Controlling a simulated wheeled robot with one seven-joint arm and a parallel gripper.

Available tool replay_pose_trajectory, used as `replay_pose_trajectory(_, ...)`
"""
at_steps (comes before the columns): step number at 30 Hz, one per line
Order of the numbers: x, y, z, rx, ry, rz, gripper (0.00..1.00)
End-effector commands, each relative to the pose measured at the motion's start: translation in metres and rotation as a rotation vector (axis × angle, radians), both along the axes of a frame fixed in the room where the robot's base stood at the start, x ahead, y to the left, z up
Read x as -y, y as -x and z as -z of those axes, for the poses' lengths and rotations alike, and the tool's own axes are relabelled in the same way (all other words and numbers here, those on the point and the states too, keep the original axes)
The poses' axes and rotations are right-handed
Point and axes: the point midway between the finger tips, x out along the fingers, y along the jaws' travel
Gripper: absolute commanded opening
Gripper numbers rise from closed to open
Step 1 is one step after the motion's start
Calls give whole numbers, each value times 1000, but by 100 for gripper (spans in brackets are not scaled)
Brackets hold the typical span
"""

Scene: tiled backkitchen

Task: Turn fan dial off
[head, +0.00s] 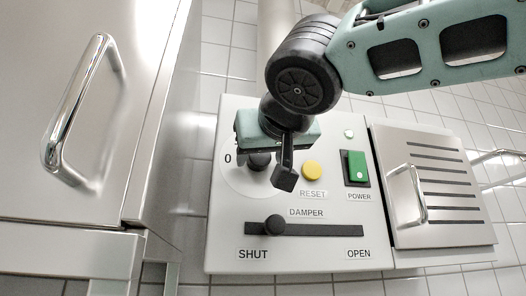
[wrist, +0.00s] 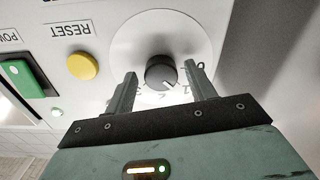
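The fan dial is a round black knob (wrist: 161,72) on a white disc with numbers around it. In the wrist view, its white mark points to the lower right, near the 1 and away from the 0; the exact setting is hard to read. In the head view the knob (head: 259,162) is partly covered by my gripper (head: 273,168). In the wrist view my gripper (wrist: 161,80) is open, with one finger on each side of the knob. Gaps show between the fingers and the knob; I cannot tell whether the fingertips reach its depth.
The white panel (head: 225,245) also carries a yellow RESET button (head: 312,170), a green POWER switch (head: 356,168) and a DAMPER slider (head: 274,225) near SHUT. A steel cabinet with a handle (head: 75,105) stands at left. A vented steel door (head: 450,215) is at right.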

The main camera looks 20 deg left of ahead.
Motion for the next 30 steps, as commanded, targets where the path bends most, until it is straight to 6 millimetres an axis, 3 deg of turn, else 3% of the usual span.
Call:
replay_pose_trajectory(1,0,0,0,0,0,0,40)
replay_pose_trajectory(4,0,0,0,0,0,0,14)
replay_pose_trajectory(17,0,0,0,38,62,1,15)
replay_pose_trajectory(30,1,-1,-1,217,354,2,15)
